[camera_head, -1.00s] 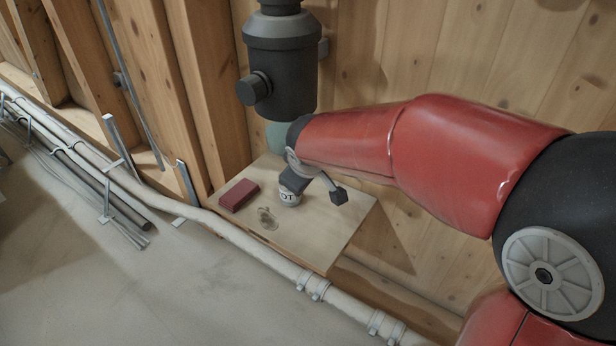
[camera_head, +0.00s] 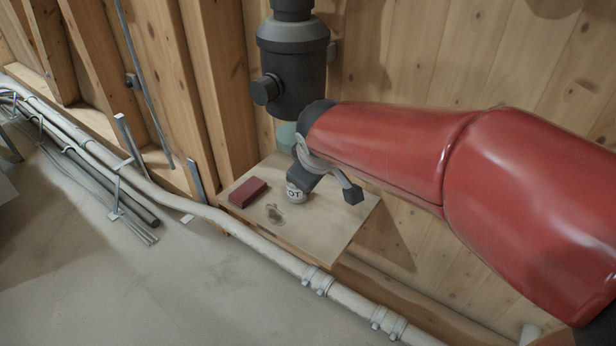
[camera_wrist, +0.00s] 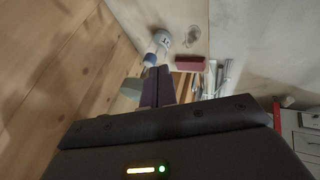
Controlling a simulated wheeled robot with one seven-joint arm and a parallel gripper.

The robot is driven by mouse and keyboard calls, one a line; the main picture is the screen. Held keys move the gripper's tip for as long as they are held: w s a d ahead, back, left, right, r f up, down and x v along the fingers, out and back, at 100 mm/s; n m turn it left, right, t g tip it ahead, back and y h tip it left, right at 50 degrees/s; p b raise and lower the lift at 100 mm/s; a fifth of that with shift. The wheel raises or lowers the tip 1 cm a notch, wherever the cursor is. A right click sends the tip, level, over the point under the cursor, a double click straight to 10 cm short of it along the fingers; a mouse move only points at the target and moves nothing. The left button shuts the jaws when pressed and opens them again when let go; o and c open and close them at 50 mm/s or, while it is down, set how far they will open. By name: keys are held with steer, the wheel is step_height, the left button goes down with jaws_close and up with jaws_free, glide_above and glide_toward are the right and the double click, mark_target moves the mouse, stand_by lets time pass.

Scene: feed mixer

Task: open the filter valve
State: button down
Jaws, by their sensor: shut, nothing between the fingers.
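The dark grey filter housing (camera_head: 291,68) hangs against the plank wall above a small wooden shelf. A round dark stub (camera_head: 265,90) sticks out of its left side; I cannot tell for sure whether this is the valve handle. A pale teal part (camera_head: 287,134) shows below the housing, and a teal shape (camera_wrist: 131,88) shows left of the fingers in the wrist view. My gripper (camera_wrist: 157,72) is shut and empty in the wrist view, apart from the wall planks at left. In the head view my red arm reaches in from the right, its end just right of and below the housing.
The shelf (camera_head: 338,222) carries a dark red block (camera_head: 248,192), a white labelled container (camera_head: 295,192) and a dark stain or small item (camera_head: 274,213). A pale pipe (camera_head: 262,251) runs along the floor in front. Wooden studs (camera_head: 217,90) stand left of the housing.

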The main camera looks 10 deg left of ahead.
steer(key=v, duration=0.4)
steer(key=shift+w+d, duration=0.1)
steer(key=shift+d, duration=0.25)
